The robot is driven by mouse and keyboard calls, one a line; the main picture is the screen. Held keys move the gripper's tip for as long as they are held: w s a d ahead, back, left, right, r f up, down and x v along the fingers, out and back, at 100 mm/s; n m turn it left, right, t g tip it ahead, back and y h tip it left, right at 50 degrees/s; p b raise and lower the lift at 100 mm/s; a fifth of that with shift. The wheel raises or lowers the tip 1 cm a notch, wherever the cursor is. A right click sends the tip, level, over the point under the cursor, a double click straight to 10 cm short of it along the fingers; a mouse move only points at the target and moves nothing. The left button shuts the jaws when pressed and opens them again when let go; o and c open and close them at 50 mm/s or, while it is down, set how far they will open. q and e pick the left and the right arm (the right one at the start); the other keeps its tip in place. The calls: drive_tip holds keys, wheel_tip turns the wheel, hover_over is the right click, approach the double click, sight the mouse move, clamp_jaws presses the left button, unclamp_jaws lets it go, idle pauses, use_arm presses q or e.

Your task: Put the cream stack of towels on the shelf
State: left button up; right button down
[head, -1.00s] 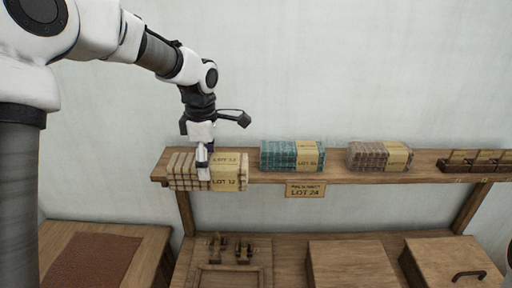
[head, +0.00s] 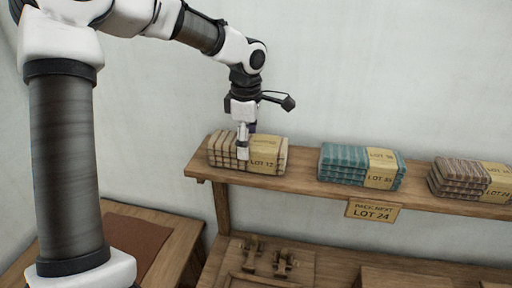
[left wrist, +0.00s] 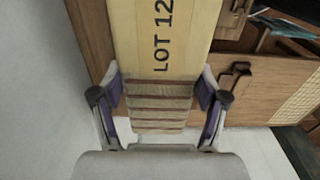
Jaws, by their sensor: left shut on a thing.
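The cream stack of towels (head: 268,157), striped with a yellow "LOT 12" band, is at the left end of the wooden shelf (head: 305,186). My right gripper is not in view.
A teal stack (head: 345,163) and a brown stack (head: 458,180) stand farther right on the shelf, with a clear gap beside the cream stack. A "LOT 24" sign (head: 373,210) hangs at the front edge. A low table (head: 180,240) stands at lower left.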

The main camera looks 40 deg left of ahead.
use_arm(q)
drive_tip(key=shift+w+a, duration=0.15)
drive_tip(key=shift+w, duration=0.2)
drive_tip(key=o, duration=0.9)
drive_tip(key=shift+a+f, duration=0.1)
drive_tip(key=shift+f, duration=0.05)
drive_tip(key=o, duration=0.3)
drive_tip(key=shift+o, duration=0.2)
drive_tip(key=shift+s+r, duration=0.2)
drive_tip(key=shift+s, duration=0.1)
drive_tip(key=shift+w+r, duration=0.2)
drive_tip(key=shift+r, duration=0.05)
wheel_tip(320, 180, up, 11)
drive_tip(key=b, duration=0.2)
drive_tip(key=shift+r, duration=0.2)
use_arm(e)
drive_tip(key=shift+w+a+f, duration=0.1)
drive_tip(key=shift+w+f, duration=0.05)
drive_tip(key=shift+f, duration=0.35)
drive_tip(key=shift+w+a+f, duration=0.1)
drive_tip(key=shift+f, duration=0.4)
use_arm(q)
drive_tip(key=shift+s, duration=0.1)
